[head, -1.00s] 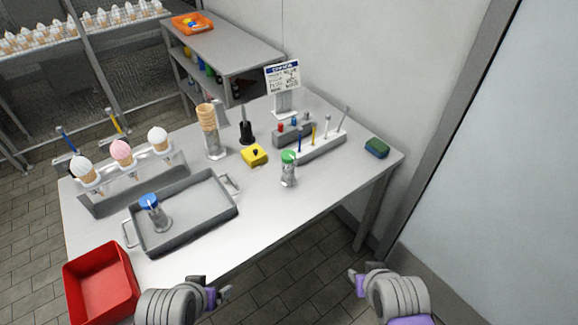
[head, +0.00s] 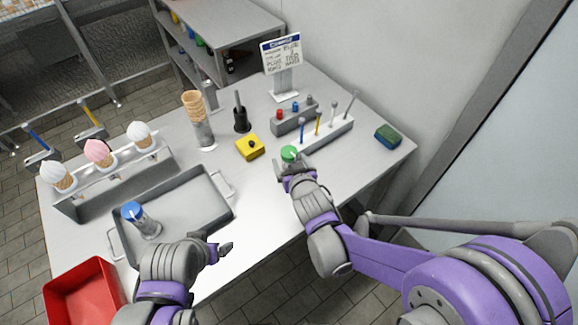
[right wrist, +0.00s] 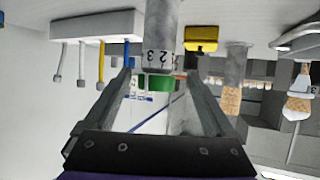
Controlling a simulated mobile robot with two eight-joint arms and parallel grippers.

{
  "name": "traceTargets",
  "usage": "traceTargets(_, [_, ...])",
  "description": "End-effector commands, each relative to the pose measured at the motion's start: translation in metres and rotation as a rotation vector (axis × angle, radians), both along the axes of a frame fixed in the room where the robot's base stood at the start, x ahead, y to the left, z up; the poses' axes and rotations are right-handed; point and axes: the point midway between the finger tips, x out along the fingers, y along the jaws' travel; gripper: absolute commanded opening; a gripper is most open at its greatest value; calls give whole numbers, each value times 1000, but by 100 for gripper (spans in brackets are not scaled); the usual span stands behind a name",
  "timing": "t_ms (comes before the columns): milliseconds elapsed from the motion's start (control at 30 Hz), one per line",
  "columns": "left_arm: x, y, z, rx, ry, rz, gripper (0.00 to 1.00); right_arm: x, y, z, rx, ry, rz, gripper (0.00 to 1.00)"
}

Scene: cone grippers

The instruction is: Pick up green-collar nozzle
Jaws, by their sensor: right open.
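The green-collar nozzle (head: 289,153) stands on the table, its green top showing just beyond my right gripper (head: 289,170), which hides its lower body in the head view. In the right wrist view, which is upside down, the nozzle's grey body and green collar (right wrist: 158,82) show between the two spread fingers of the right gripper (right wrist: 160,90). The fingers are open on either side of it, and I cannot tell whether they touch it. My left gripper (head: 217,246) looks open and empty near the table's front edge, beside the tray.
A blue-collar nozzle (head: 148,228) stands in the grey tray (head: 180,238). A yellow block (head: 250,148), a rack with coloured sticks (head: 330,138) and a green-blue sponge (head: 388,136) are near. A cone stack (head: 194,105) and red bin (head: 85,293) stand left.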

Motion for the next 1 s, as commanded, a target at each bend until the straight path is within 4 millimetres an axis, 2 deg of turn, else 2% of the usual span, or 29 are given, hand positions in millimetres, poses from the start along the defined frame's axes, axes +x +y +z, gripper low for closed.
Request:
traceTargets(267, [0,0,0,0,0,0,89,18,3,-10,0,0,-1,89])
traceTargets(600, [1,0,4,0,-2,0,89,53,9,-33,0,0,0,89])
traceTargets(900, [1,0,4,0,-2,0,89,56,10,-35,0,1,0,89])
traceTargets(1000, [1,0,4,0,-2,0,89,56,10,-35,0,1,0,71])
